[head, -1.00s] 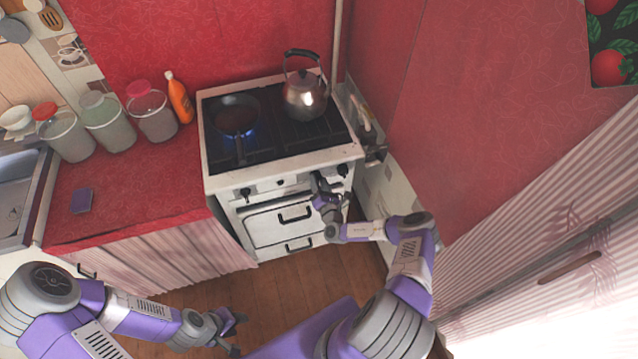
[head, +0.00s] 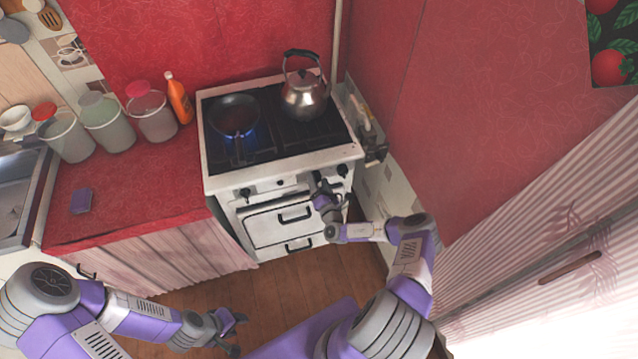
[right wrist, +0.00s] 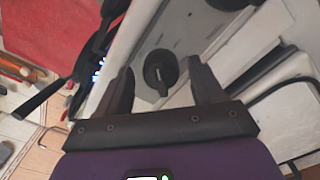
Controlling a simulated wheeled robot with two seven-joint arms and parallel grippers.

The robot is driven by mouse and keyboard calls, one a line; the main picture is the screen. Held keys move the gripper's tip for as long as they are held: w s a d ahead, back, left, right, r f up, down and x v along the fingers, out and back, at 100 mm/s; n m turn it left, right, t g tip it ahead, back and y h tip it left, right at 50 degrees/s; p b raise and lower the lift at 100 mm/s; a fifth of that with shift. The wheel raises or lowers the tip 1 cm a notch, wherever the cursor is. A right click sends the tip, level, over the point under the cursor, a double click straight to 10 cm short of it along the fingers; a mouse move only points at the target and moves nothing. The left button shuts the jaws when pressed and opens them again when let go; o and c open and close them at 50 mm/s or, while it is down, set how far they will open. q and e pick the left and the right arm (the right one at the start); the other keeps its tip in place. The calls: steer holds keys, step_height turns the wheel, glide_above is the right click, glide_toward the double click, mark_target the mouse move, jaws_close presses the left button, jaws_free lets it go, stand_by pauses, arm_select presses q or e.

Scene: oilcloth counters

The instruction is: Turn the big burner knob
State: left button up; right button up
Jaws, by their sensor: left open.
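The white stove (head: 296,165) has a front panel with dark knobs, one at the left (head: 245,192) and one at the right (head: 342,170). My right gripper (head: 322,184) is at the panel's right part, just left of the right knob, and hides part of the panel. In the right wrist view a round black knob (right wrist: 160,72) sits between the open, spread fingers of this gripper (right wrist: 163,84), with gaps on both sides. I cannot tell for sure which burner it serves. My left gripper (head: 238,332) is open and empty, low over the floor, away from the stove.
A pan (head: 235,116) stands over a blue flame on the left burner. A kettle (head: 304,96) stands at the back right. Oven door handles (head: 295,216) stick out below the panel. A red counter (head: 135,195) adjoins the stove at left; a red wall is at right.

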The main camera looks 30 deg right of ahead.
steer(key=p+v, duration=0.1)
steer(key=v, duration=0.6)
steer(key=shift+s, duration=0.3)
steer(key=shift+a, duration=0.1)
stand_by(0.8)
